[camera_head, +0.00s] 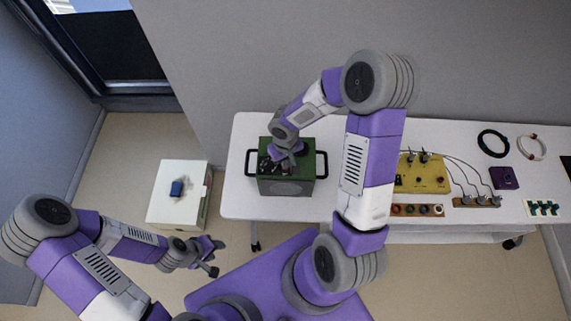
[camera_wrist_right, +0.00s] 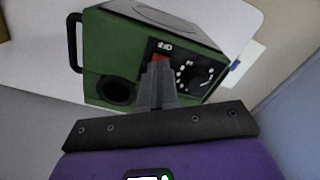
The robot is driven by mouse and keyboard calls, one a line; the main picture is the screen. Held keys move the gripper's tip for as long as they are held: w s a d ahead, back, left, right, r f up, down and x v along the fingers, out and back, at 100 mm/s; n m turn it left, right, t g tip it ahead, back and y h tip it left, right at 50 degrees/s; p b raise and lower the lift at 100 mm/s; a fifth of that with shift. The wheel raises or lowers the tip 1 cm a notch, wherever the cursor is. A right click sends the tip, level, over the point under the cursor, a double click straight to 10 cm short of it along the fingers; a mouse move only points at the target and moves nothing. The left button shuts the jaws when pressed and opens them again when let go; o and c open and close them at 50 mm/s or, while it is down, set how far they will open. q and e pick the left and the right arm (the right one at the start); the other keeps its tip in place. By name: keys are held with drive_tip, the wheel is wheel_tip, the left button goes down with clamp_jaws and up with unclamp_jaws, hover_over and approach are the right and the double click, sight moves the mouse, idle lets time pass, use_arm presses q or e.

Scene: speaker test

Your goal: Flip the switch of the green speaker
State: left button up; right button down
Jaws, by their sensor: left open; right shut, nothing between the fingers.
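The green speaker (camera_head: 308,165) stands on the white table, with a black handle on each side. In the right wrist view the green speaker (camera_wrist_right: 112,57) shows a round black hole, a black panel (camera_wrist_right: 217,62) with a dark knob, and a red switch (camera_wrist_right: 160,57). My right gripper (camera_wrist_right: 157,67) is shut and empty, its fingertips at the red switch and partly covering it. I cannot tell whether they touch it, or which way the switch is set. In the head view my right gripper is over the speaker's top. My left gripper (camera_head: 213,257) is open and empty, off the table.
A white box (camera_head: 157,207) with a small blue object (camera_head: 177,188) stands left of the table. Right on the table are a yellow panel (camera_head: 433,183) with cables, a purple box (camera_head: 504,177), a black ring (camera_head: 493,143) and a white ring (camera_head: 532,147). My right arm spans the table's middle.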

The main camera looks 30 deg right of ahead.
drive_tip(key=shift+f+b, duration=0.95)
drive_tip(key=shift+b, duration=0.05)
idle(0.8)
drive_tip(key=shift+r+p, duration=2.55)
drive_tip(key=shift+r, duration=1)
drive_tip(key=s+a+f+m+y, duration=0.2)
drive_tip(key=s+a+f+y, duration=0.2)
drive_tip(key=s+a+f, duration=1)
drive_tip(key=w+d+f+b, duration=0.1)
drive_tip(key=w+f+b, duration=0.2)
drive_tip(key=f+b, duration=1)
drive_tip(key=shift+f+t, duration=0.3)
drive_tip(key=shift+f, duration=0.2)
